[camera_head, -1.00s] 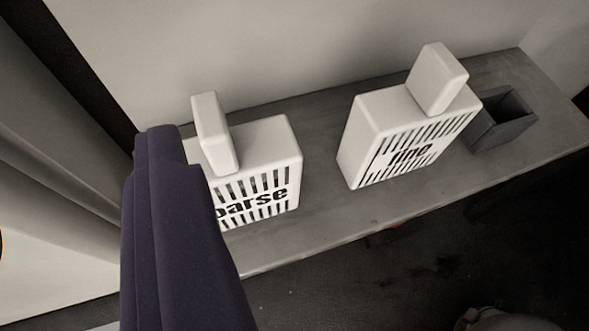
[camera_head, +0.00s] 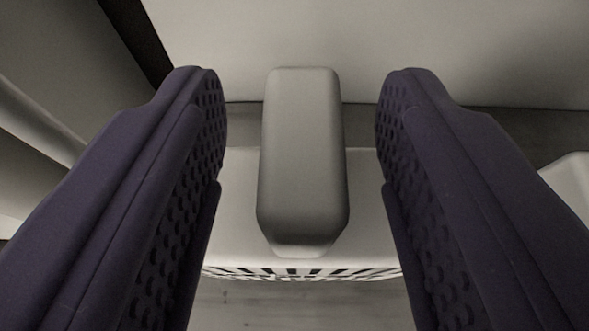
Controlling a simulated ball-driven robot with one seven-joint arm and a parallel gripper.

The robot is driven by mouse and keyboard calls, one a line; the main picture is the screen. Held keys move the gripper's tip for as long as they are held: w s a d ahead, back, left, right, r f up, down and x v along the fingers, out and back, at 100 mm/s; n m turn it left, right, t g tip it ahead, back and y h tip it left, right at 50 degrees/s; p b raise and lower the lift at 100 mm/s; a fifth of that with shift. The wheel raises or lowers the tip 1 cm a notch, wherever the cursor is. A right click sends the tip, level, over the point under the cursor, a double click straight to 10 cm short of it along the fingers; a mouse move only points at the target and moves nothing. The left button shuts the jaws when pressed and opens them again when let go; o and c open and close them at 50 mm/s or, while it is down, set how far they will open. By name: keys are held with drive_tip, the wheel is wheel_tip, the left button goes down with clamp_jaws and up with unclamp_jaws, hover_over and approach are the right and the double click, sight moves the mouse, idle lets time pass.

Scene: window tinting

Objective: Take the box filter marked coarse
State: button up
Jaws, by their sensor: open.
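The coarse box filter (camera_head: 240,225) is below my gripper, a pale box with a slatted front edge showing at the bottom. Its marking is hidden from this angle now; the earlier view shows "arse" on it. Its upright handle block (camera_head: 303,160) stands between the two fingers. My gripper (camera_head: 302,95) is open, with a dark purple finger on each side of the handle. A gap shows between the handle and each finger, so neither appears to touch it.
A pale corner at the right edge (camera_head: 572,190) appears to be the fine filter. The grey shelf (camera_head: 300,305) shows in front of the coarse filter. A pale wall (camera_head: 420,50) rises close behind, and a dark strip and panels stand at the left.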

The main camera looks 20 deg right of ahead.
drive_tip(key=shift+w, duration=0.2)
clamp_jaws()
drive_tip(key=shift+r, duration=0.15)
